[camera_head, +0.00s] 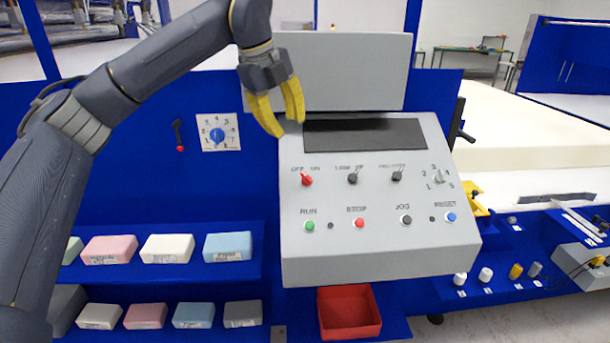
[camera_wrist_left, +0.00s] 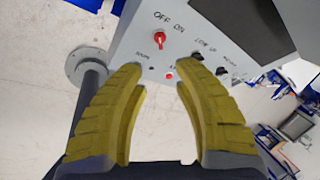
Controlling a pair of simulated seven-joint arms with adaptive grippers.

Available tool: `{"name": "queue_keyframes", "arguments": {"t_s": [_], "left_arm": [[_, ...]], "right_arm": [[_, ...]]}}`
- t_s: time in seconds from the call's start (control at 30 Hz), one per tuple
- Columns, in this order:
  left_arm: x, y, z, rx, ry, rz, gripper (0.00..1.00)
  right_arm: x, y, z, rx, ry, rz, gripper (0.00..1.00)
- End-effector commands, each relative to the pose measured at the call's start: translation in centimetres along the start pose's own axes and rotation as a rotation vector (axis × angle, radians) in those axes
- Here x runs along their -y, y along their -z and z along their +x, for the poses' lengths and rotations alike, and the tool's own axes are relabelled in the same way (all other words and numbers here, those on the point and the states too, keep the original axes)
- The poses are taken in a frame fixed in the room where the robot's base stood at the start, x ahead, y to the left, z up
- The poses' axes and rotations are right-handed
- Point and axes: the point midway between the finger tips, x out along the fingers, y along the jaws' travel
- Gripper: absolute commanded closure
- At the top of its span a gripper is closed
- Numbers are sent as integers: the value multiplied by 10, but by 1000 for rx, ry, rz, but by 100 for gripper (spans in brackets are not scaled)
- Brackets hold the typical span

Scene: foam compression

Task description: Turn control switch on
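The control switch is a red knob (camera_head: 306,179) under the OFF and ON labels, at the upper left of the grey control panel (camera_head: 375,245). In the left wrist view the red knob (camera_wrist_left: 159,38) shows beyond the fingertips, slightly left of the middle. My left gripper (camera_head: 285,125) has yellow fingers and hangs above the panel's upper left corner, apart from the knob. In the left wrist view its fingers (camera_wrist_left: 160,77) are spread with nothing between them. My right gripper is in neither view.
Black knobs (camera_head: 352,178) sit right of the red one. A green RUN button (camera_head: 310,226) and a red STOP button (camera_head: 359,223) lie below. A dark screen (camera_head: 365,135) is above. Foam blocks (camera_head: 167,248) stand on shelves at left; a red bin (camera_head: 349,312) is below.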

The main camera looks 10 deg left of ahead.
Motion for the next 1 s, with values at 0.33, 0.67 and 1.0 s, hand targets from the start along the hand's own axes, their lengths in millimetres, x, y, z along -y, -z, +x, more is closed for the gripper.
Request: {"name": "queue_keyframes", "arguments": {"t_s": [0.33,0.67,1.0], "left_arm": [[-1,0,62,-5,-3,0,70],[-1,1,119,-5,-2,1,70],[0,1,154,-4,1,1,70]], "right_arm": [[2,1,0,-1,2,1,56],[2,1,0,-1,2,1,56],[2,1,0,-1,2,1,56]]}}
